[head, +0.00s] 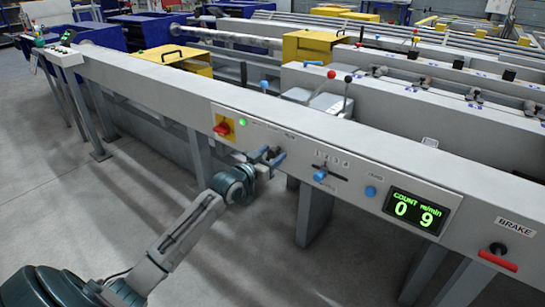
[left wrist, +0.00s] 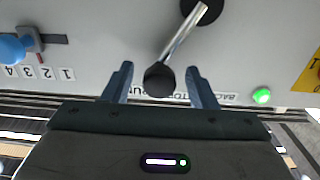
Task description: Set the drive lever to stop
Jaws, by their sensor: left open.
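The drive lever shows in the left wrist view as a shiny rod (left wrist: 180,38) on a dark round base, ending in a black knob (left wrist: 159,80). The picture is upside down there. The rod slants toward the lettering, which seems to read BACK, STOP and RUN; the knob lies at the RUN side of STOP, covering some of it. My left gripper (left wrist: 159,88) is open, with one finger on each side of the knob and gaps at both sides. In the head view my left gripper (head: 271,157) is at the panel (head: 300,138) and largely hides the lever.
On the panel are a red-and-yellow switch (head: 222,126), a lit green lamp (head: 242,121), a blue slider knob (head: 320,175) by numbers, a blue button (head: 371,191) and a display (head: 416,211) reading 0 9. A red brake handle (head: 498,261) is at right. Floor in front is clear.

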